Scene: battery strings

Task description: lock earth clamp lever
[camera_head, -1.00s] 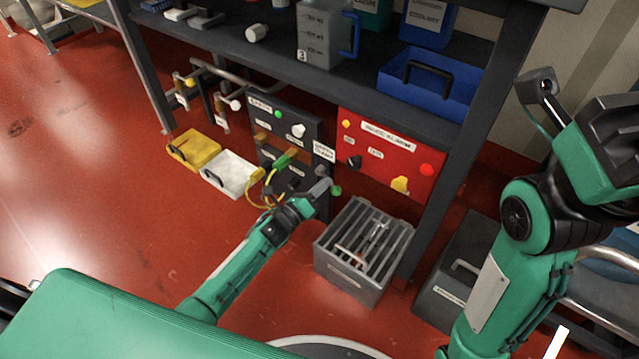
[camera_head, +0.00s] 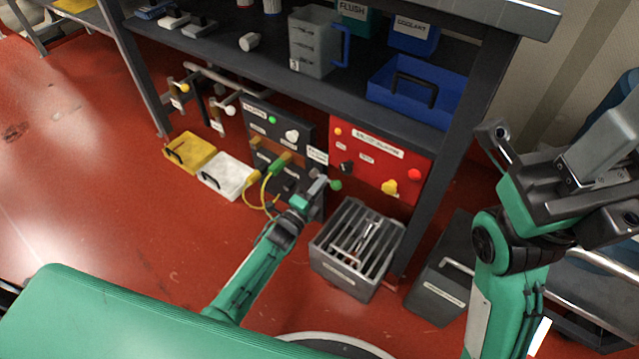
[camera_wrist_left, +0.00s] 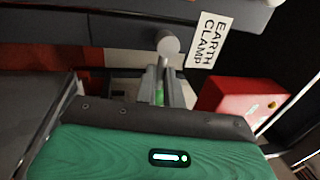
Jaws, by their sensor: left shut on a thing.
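The earth clamp lever shows in the left wrist view as a round grey knob (camera_wrist_left: 168,44) with a short rod running down between my finger tips. A white "EARTH CLAMP" label (camera_wrist_left: 210,40) is beside it; the label also shows in the head view (camera_head: 317,156) on the dark panel's right edge. My left gripper (camera_head: 314,190) is at the panel's lower right corner, shut on the lever, and in the wrist view its narrow fingers (camera_wrist_left: 163,88) close around it. The gripper hides most of the lever in the head view.
A dark panel (camera_head: 275,120) with green and yellow cable plugs is left of a red panel (camera_head: 365,165). A grey slotted bin (camera_head: 340,275) with tools stands below right. Yellow (camera_head: 197,150) and white (camera_head: 224,176) boxes lie left. Shelf edge (camera_head: 300,90) overhangs. Left floor is open.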

